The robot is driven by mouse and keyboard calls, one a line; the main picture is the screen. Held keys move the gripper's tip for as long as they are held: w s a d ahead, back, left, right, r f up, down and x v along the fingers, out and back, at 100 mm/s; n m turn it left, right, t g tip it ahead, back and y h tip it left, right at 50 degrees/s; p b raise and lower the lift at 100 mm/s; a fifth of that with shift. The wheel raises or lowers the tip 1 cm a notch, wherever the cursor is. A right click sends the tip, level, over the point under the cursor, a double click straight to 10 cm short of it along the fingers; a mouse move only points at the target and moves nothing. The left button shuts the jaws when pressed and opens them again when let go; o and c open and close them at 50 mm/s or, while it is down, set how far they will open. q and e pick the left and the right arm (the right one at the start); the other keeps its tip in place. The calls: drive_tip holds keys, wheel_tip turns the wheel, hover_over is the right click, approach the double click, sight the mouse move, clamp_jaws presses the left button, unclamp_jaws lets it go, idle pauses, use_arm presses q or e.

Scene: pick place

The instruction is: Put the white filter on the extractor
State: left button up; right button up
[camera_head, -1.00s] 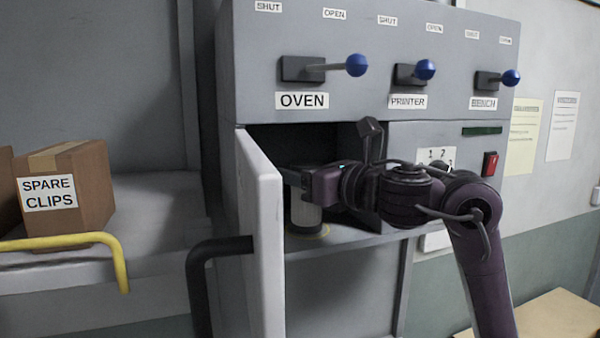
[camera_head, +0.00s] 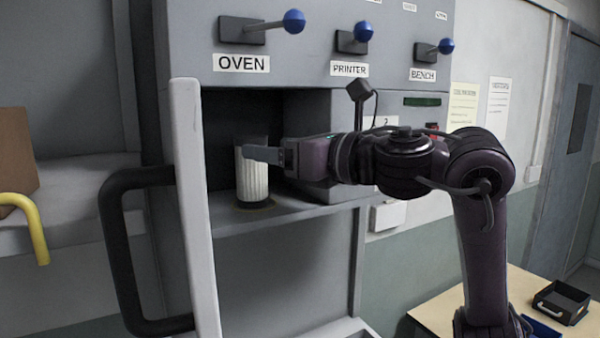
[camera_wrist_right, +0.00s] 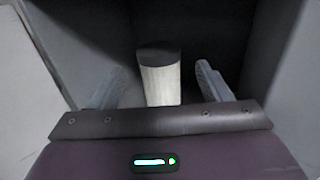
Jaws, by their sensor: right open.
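The white filter (camera_head: 252,182) is a ribbed white cylinder with dark ends. It stands upright on a round base on the shelf of the open compartment. In the right wrist view the filter (camera_wrist_right: 161,82) stands ahead of and between the spread fingers. My right gripper (camera_head: 262,154) is in the compartment mouth, level with the filter's upper part, with a finger in front of it in the head view. In the right wrist view my right gripper (camera_wrist_right: 160,85) is open, with gaps on both sides of the filter. My left gripper is not in view.
The compartment door (camera_head: 196,215) stands open on the left, with a large black handle (camera_head: 115,240). Levers with blue knobs sit above labels OVEN (camera_head: 241,63), PRINTER and BENCH. A wooden table (camera_head: 485,300) with small bins (camera_head: 562,302) is at lower right.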

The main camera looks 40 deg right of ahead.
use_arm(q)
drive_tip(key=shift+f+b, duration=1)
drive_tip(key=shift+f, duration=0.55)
use_arm(e)
drive_tip(key=shift+v, duration=2.35)
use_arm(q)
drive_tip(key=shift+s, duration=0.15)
